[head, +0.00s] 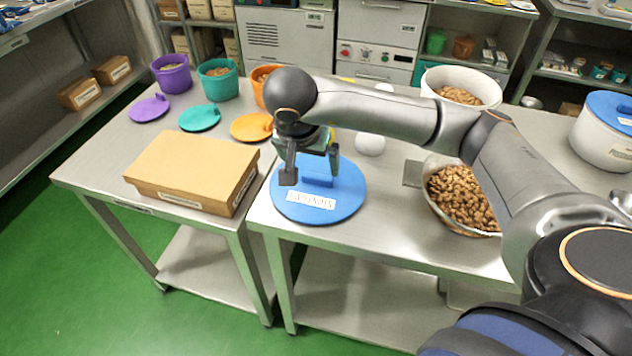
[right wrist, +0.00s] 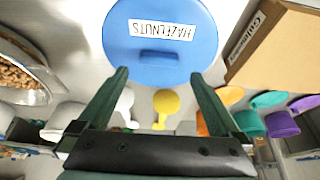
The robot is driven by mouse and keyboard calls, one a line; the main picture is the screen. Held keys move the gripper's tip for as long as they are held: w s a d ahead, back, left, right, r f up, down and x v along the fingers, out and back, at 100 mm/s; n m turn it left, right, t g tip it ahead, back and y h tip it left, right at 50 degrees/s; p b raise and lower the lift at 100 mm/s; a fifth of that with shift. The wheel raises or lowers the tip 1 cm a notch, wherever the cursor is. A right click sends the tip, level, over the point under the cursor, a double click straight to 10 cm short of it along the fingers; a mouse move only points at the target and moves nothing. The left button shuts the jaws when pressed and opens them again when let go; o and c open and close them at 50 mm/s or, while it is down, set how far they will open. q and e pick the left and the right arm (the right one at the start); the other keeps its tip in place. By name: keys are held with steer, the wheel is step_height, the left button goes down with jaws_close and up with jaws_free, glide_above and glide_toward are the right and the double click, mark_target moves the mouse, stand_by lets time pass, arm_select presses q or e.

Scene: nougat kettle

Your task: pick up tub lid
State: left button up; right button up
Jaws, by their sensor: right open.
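The tub lid (head: 347,193) is a round blue disc with a raised blue grip bar and a white label reading "HAZELNUTS". It lies flat at the left front of the right-hand steel table. It also shows in the right wrist view (right wrist: 185,22), with the grip bar toward my fingers. My right gripper (head: 311,171) is open and empty, with its fingers pointing down above the lid. In the right wrist view the fingertips (right wrist: 160,75) are spread to either side of the grip bar, which is not held. My left gripper is not in view.
A cardboard box (head: 180,162) stands left of the lid. A bowl of nuts (head: 463,200) is to the right, under my right arm. Behind are a white tub of nuts (head: 462,80) and small lids, including an orange one (head: 248,127). A white pot (head: 598,145) stands far right.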

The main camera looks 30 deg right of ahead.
mark_target(317, 175)
steer(key=x, duration=0.7)
steer(key=shift+w+d+f+p, duration=0.25)
steer(key=shift+w+d+p, duration=0.05)
steer(key=shift+d+p, duration=0.1)
steer(key=c, duration=1.1)
steer(key=shift+r, duration=0.15)
